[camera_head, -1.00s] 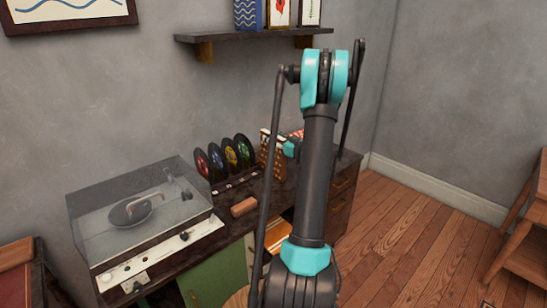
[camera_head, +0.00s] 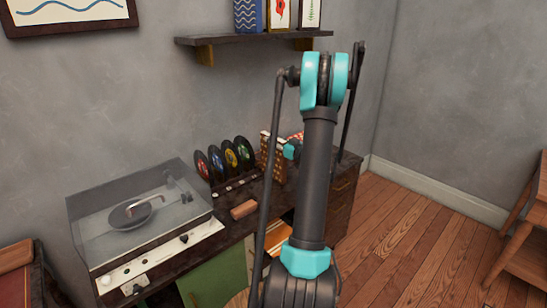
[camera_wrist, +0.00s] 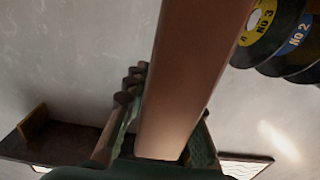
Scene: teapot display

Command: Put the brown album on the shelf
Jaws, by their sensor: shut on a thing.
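The brown album (camera_head: 267,158) stands upright above or on the right part of the dark cabinet top, beside the row of records; I cannot tell whether it touches the cabinet. My gripper (camera_head: 290,151), partly hidden by my arm, is at its right side. In the wrist view the album (camera_wrist: 185,75) runs between the two fingers of my gripper (camera_wrist: 168,112), which is shut on it. The wall shelf (camera_head: 235,40) is higher up, with several upright albums at its right part. The shelf also shows low in the wrist view (camera_wrist: 65,140).
Several coloured records (camera_head: 222,160) stand in a row left of the album. A turntable (camera_head: 140,220) with a clear lid sits on the left of the cabinet, and a small brown block (camera_head: 243,210) lies in front of the records. The shelf's left part is bare.

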